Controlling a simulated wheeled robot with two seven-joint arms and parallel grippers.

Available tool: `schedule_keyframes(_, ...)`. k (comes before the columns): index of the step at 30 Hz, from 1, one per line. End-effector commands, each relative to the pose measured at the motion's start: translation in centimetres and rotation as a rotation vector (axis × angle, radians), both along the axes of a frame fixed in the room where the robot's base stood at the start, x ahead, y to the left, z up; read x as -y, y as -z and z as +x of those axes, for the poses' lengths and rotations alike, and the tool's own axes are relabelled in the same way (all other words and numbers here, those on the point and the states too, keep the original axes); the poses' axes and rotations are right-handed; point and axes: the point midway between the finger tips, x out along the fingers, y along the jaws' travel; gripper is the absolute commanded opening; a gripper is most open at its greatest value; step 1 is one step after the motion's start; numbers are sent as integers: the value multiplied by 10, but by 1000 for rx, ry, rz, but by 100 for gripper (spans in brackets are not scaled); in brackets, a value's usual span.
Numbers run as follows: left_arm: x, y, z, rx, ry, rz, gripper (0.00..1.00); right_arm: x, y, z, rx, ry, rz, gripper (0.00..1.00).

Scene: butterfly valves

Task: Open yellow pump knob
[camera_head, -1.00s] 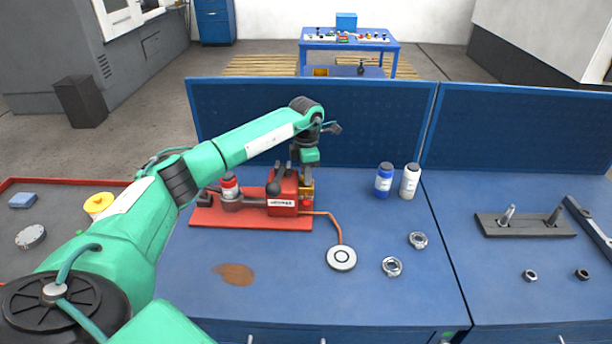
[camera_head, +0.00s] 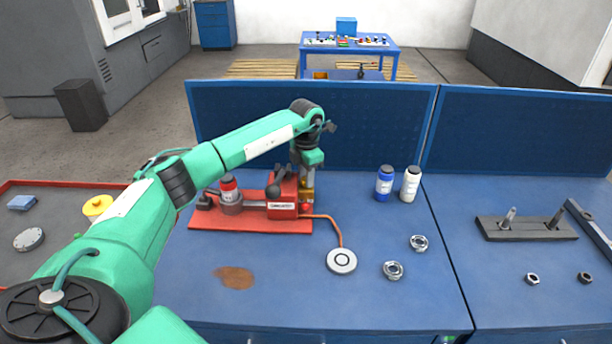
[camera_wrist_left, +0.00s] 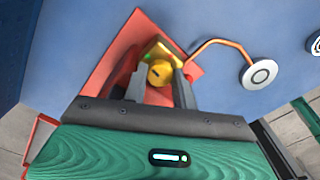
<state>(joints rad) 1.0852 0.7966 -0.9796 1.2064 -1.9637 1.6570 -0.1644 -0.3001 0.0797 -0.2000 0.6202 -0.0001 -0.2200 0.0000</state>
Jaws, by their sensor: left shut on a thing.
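The red pump (camera_head: 283,205) stands on a red base plate (camera_head: 250,224) on the blue workbench. Its yellow knob (camera_wrist_left: 160,73) is round with a dark slot, on a brass block at the pump's right end. My left gripper (camera_wrist_left: 160,80) reaches it from above, with one finger on each side, and is shut on it. In the head view my left gripper (camera_head: 307,172) hides most of the knob. The brass part (camera_head: 307,193) shows just below the fingers. My right gripper is not in view.
An orange tube runs from the pump to a white disc (camera_head: 342,260). Blue (camera_head: 384,183) and white (camera_head: 411,182) bottles stand to the right, with metal rings (camera_head: 393,270) nearer. A blue panel (camera_head: 310,125) closes off the bench's back.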

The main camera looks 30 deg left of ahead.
Motion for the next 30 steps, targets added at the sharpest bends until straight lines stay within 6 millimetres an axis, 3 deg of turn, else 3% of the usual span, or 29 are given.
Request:
schedule_keyframes(1, 0, -2, 1, 3, 0, 0, 5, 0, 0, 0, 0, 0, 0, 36)
schedule_keyframes(2, 0, -2, 1, 3, 0, 0, 29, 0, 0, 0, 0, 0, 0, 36)
schedule_keyframes(3, 0, -2, 1, 3, 0, 0, 37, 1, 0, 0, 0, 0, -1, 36)
schedule_keyframes(16, 0, -1, 0, 1, 51, 0, 37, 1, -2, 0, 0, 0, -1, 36)
schedule_keyframes(30, 0, -2, 0, 0, 461, 0, 37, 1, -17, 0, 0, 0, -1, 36)
